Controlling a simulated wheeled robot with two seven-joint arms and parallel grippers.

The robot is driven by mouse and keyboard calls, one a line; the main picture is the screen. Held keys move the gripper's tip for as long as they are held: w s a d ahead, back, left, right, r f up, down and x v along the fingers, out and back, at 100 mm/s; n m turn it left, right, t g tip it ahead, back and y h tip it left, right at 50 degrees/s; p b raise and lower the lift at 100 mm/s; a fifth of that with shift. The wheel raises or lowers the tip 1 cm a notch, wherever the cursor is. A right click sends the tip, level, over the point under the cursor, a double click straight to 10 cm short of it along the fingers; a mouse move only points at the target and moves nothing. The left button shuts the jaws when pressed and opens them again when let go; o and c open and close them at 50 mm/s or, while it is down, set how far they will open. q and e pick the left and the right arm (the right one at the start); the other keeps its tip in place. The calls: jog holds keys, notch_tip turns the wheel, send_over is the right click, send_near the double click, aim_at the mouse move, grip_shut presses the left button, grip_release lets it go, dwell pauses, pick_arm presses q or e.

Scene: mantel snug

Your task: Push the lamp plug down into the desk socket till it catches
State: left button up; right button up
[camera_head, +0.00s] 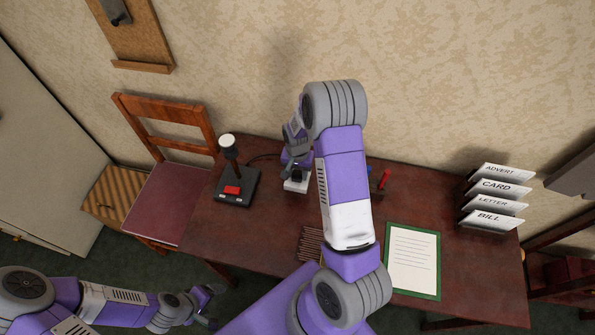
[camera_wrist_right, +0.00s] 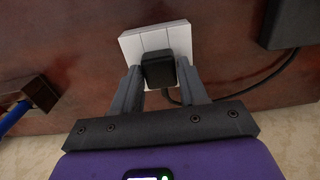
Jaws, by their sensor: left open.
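The black lamp plug (camera_wrist_right: 159,70) sits at the white desk socket (camera_wrist_right: 165,38), over its near part. The picture does not show how deep it sits. In the right wrist view my right gripper (camera_wrist_right: 160,75) has a finger against each side of the plug, shut on it. In the head view the right gripper (camera_head: 296,168) points down over the white socket (camera_head: 295,186), and the plug is mostly hidden by the gripper. The desk lamp (camera_head: 238,180) has a dark base with a red switch. My left gripper (camera_head: 207,305) is open and empty, off the desk's front left.
A dark cord (camera_wrist_right: 275,80) runs from the plug along the desk. A red pen in a holder (camera_head: 383,180) stands right of my arm. A green-edged sheet (camera_head: 412,260) and a letter rack (camera_head: 490,205) lie further right. A chair (camera_head: 170,190) stands left.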

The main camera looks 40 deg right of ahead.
jog(key=o, duration=0.4)
notch_tip(320, 180, up, 8)
jog(key=shift+f+p, duration=0.2)
jog(key=shift+p, duration=0.5)
